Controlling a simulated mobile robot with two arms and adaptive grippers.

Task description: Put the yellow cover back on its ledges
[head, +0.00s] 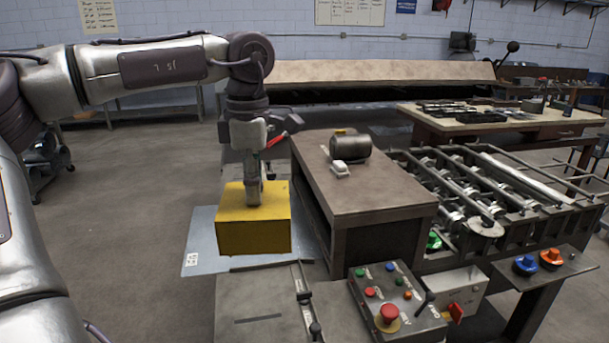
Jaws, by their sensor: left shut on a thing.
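The yellow cover (253,232) is a box-shaped piece, seen upright left of the brown-topped cabinet. My left gripper (254,196) points straight down onto its top and is shut on it. The fingertips are partly hidden against the cover. The cover appears above a flat grey sheet (200,240); I cannot tell whether it touches the sheet. I cannot make out the ledges for certain. My right gripper is not in view.
The cabinet (375,187) carries a dark cylindrical motor (351,146). Right of it is an open roller machine (470,190). A control box (397,305) with buttons stands in front, beside a low grey table (262,300).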

